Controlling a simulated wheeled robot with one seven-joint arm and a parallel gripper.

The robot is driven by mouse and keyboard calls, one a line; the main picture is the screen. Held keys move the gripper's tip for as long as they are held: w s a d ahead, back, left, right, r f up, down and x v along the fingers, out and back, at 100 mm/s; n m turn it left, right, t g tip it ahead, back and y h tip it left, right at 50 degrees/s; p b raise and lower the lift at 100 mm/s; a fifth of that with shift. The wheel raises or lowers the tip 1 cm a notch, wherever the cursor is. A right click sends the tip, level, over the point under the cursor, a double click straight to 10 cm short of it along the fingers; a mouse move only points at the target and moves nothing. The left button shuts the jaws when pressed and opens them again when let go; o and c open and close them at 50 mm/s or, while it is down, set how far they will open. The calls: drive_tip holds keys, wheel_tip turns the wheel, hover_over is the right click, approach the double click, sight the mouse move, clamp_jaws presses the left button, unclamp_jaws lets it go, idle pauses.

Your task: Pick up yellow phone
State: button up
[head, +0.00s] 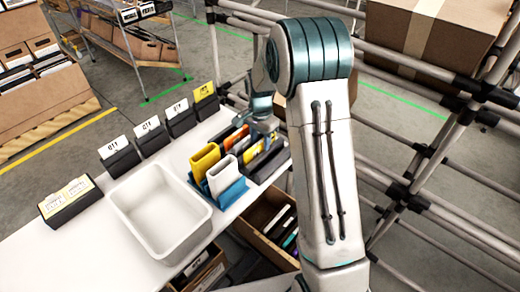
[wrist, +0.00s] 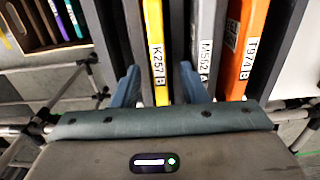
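In the wrist view, a yellow phone (wrist: 154,45) with a white "K257B" label stands upright among dark dividers. My gripper (wrist: 160,88) is open, with one blue-grey finger on each side of this yellow phone and visible space between. Whether the fingers touch anything is not clear. In the head view, my gripper (head: 263,135) is low over the slotted rack at the right end of the white table, and the arm partly hides the rack. Another yellow slab (head: 205,161) stands in a blue holder left of the rack.
An orange phone (wrist: 246,45) and one labelled "MS62A" (wrist: 205,50) stand close to the right. A white slab (head: 223,176) sits in the blue holder. A white bin (head: 160,212) and black card holders (head: 120,158) occupy the table. Pipe racking is close behind the arm.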

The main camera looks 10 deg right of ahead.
clamp_jaws()
drive_tip(key=shift+r, duration=0.1)
